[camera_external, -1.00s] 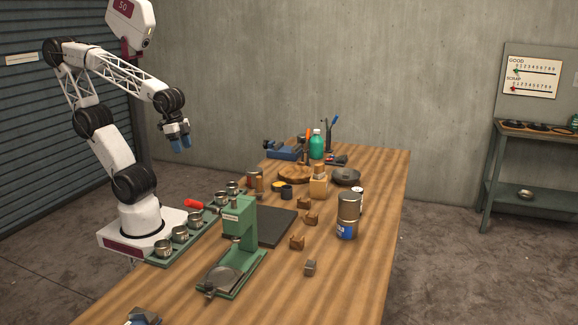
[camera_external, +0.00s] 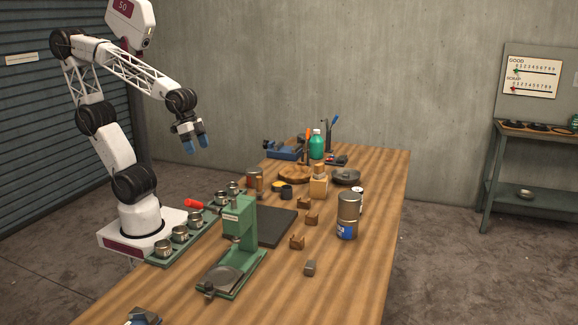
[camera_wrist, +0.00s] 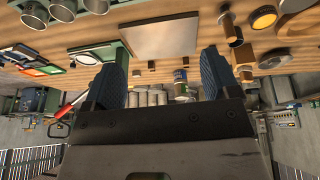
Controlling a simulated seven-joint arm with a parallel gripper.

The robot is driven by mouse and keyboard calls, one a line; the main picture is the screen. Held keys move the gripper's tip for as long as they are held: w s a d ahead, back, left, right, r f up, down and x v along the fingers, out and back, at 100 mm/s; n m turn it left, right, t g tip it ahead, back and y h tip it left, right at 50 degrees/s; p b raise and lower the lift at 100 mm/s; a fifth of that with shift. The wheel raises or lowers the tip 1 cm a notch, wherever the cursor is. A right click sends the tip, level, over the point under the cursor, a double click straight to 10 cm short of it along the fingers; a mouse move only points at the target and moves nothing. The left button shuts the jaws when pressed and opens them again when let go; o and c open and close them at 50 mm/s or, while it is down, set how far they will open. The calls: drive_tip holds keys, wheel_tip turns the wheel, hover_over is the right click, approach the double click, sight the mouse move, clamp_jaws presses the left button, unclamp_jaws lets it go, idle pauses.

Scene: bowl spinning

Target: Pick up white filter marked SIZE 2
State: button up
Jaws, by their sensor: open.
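I cannot make out a white filter with a SIZE 2 mark in either view. My gripper (camera_external: 195,144) hangs in the air above the back left side of the bench, with its blue fingertips pointing down. It is open and holds nothing. In the wrist view, the two blue fingers of my gripper (camera_wrist: 164,62) stand apart with a gap between them. Square cards (camera_wrist: 42,56) in white, green and orange lie at the left of the wrist view; their markings are too small to read.
The bench's right front is clear.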

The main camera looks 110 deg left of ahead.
drive_tip(key=w+t, duration=0.3)
drive_tip(key=w, duration=1.3)
drive_tip(key=n+t+y, duration=0.2)
drive_tip(key=n+t, duration=0.1)
drive_tip(key=t, duration=0.1)
approach(352, 189)
drive_tip(key=s+d+r, duration=0.4)
drive_tip(key=s+d, duration=0.2)
drive_tip(key=d, duration=0.2)
drive_tip(key=w+a+f+n+t+y, duration=0.1)
drive_tip(key=w+a+f+y, duration=0.2)
drive_tip(key=w+a+f, duration=0.3)
drive_tip(key=w+f, duration=0.1)
drive_tip(key=w, duration=0.2)
drive_tip(key=shift+w+a+f+n+t+y, duration=0.2)
drive_tip(key=shift+w+a+n+t+y, duration=0.1)
drive_tip(key=shift+w, duration=0.05)
drive_tip(key=shift+w, duration=0.1)
drive_tip(key=shift+x, duration=1.15)
drive_tip(key=shift+a, duration=0.1)
drive_tip(key=shift+x, duration=2.6)
